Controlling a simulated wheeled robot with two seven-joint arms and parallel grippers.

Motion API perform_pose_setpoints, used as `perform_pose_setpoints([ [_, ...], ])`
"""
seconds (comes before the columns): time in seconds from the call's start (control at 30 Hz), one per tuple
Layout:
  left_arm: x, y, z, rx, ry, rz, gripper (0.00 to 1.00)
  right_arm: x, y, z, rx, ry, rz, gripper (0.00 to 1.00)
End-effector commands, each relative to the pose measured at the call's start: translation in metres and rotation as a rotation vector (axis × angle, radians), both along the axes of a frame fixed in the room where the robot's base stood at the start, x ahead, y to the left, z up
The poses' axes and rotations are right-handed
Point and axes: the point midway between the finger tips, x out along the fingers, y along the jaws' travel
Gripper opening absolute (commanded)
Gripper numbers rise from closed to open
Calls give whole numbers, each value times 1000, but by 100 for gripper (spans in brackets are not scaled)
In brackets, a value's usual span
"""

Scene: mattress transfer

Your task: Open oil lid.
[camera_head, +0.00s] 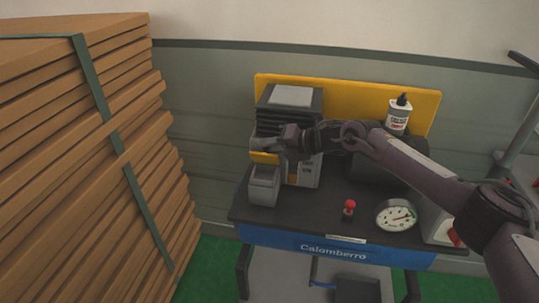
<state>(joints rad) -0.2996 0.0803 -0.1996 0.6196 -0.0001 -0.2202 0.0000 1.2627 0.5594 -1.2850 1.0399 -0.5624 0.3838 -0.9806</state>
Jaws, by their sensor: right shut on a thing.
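A dark machine with a grey top plate (293,95) stands at the left of the workbench. At its left front is a small grey oil box (264,187). A grey lid piece with a yellow edge (264,158) is at the top of this box and looks raised from it. My right arm reaches in from the right across the bench. My right gripper (267,146) is at the lid piece and shut on it; its fingertips are small and partly hidden against the machine. My left gripper is not in view.
The bench (300,223) also holds a white bottle with a black cap (398,115), a red knob (349,208) and a round gauge (396,215). A yellow board (345,95) stands behind. A tall strapped brown stack (75,190) fills the left.

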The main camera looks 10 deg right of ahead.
Motion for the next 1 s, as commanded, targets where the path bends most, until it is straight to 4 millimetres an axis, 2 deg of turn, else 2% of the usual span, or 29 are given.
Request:
perform_pose_setpoints([
  [0.27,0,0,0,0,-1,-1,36,0,0,1,3,9,-1,0],
  [0.3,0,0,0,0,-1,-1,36,0,0,1,3,8,-2,22],
  [0.47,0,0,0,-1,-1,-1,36,0,0,1,3,8,-2,41],
  [0.77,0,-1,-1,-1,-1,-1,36,0,-3,1,2,6,-2,41],
  [1.0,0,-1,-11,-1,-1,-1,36,-15,-29,12,1,5,-4,41],
])
